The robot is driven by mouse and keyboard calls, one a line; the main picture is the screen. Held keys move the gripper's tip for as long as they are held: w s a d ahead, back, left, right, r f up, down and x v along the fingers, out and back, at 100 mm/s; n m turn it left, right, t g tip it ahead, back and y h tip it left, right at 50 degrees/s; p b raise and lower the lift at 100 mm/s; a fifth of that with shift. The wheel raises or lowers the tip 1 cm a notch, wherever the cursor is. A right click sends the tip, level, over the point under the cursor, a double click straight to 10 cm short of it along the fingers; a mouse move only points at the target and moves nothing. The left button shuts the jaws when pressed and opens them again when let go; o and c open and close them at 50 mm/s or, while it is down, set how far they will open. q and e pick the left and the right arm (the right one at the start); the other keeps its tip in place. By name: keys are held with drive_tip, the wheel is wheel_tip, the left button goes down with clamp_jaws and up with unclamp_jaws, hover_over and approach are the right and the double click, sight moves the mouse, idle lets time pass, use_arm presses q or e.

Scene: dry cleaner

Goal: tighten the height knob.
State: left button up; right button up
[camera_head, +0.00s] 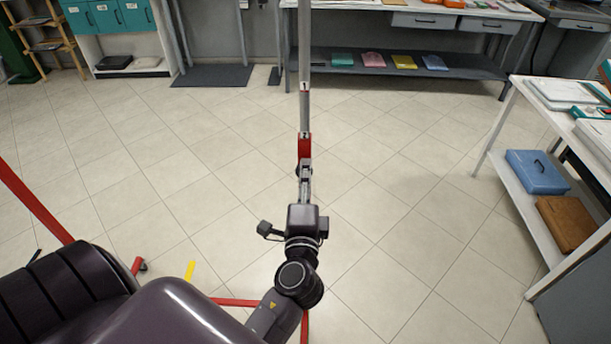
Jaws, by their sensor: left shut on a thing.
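An upright grey pole (305,60) with small numbered marks stands in the middle of the head view. A red collar (305,146) sits around it. A small dark part, apparently the height knob (297,171), shows just below the collar and is mostly hidden by my fingers. My left gripper (305,172) reaches up from the bottom centre with its fingers closed at that knob, just under the collar. The knob's tightness cannot be seen. My right gripper is not in view.
Red floor bars (235,302), a caster (141,266) and a slanted red bar (35,203) are at lower left. A white shelved table (512,190) with a blue case (537,172) stands right. A counter (465,13) runs along the back. Tiled floor (420,150) between is clear.

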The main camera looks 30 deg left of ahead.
use_arm(q)
drive_tip(key=shift+r, duration=0.2)
drive_tip(key=o, duration=0.9)
drive_tip(key=shift+o, duration=1.1)
drive_tip(key=shift+w+f, duration=0.1)
drive_tip(key=shift+f, duration=0.05)
drive_tip(key=v, duration=1.2)
drive_tip(key=shift+f, duration=0.1)
